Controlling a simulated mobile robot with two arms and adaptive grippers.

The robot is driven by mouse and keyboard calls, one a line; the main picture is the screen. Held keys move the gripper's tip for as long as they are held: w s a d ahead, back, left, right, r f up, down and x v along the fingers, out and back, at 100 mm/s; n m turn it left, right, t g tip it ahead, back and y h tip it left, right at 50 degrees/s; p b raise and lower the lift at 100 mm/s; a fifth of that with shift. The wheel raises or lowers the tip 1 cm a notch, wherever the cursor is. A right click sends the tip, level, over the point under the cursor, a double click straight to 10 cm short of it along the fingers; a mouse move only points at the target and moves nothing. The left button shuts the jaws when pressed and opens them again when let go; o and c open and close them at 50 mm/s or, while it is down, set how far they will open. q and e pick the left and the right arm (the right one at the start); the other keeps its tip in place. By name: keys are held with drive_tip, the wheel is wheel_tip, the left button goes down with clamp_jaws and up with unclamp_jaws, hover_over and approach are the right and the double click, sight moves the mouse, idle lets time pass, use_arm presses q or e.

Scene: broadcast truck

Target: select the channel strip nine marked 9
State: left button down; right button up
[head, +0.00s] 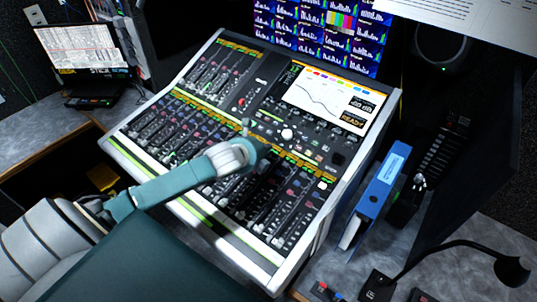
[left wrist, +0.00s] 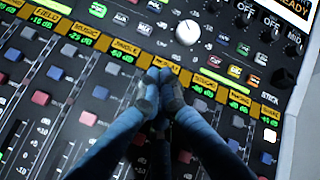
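The mixing console (head: 165,195) fills the middle of the head view, with faders, coloured buttons and a row of orange strip labels. My left gripper (head: 263,152) hangs over the middle of the console, below and left of the big white knob (head: 287,133). The left wrist view shows its two dark blue fingers (left wrist: 160,80) with tips together, nothing between them. They cover part of the orange label row (left wrist: 125,47), and whether they touch the panel cannot be told. A 9 cannot be read on any strip. My right gripper is not in view.
A console screen (head: 325,90) shows a curve at the upper right. A blue binder (head: 380,185) stands right of the console, and a gooseneck microphone (head: 512,270) is at the lower right. A laptop (head: 80,50) stands at the left. Monitors (head: 320,30) are behind.

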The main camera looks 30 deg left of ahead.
use_arm(q)
drive_tip(key=shift+f, duration=0.3)
drive_tip(key=shift+w+f, duration=0.1)
drive_tip(key=shift+f, duration=0.35)
idle(0.5)
drive_tip(key=shift+r, duration=0.1)
drive_tip(key=shift+r+p, duration=0.75)
drive_tip(key=shift+p, duration=0.15)
drive_tip(key=r+p, duration=0.2)
drive_tip(key=s+r+p, duration=0.1)
drive_tip(key=r+p, duration=0.2)
idle(0.3)
idle(0.4)
idle(0.4)
